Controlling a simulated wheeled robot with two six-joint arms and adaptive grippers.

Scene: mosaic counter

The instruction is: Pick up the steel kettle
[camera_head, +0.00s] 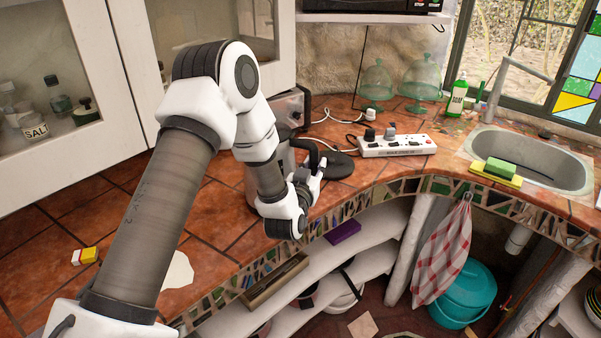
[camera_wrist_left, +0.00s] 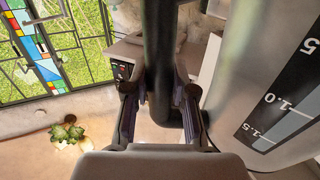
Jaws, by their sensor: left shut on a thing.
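The steel kettle (camera_wrist_left: 240,90) fills the right side of the left wrist view, with a dark level gauge marked in numbers. Its black handle (camera_wrist_left: 159,60) runs down between the fingers of my left gripper (camera_wrist_left: 160,108), which is shut on it. In the head view my left gripper (camera_head: 308,184) is at the black handle over the counter's front part. My arm hides most of the kettle there, and I cannot tell whether its bottom touches anything. A black round base (camera_head: 338,165) shows just right of it. My right gripper is not in view.
A white power strip (camera_head: 397,146) with plugs and cords lies right of the base. Green glass domes (camera_head: 376,82) stand behind. A sink (camera_head: 535,160) with sponges is at the right. A yellow-and-white block (camera_head: 86,256) lies at the left. The tiled counter's mosaic edge curves along the front.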

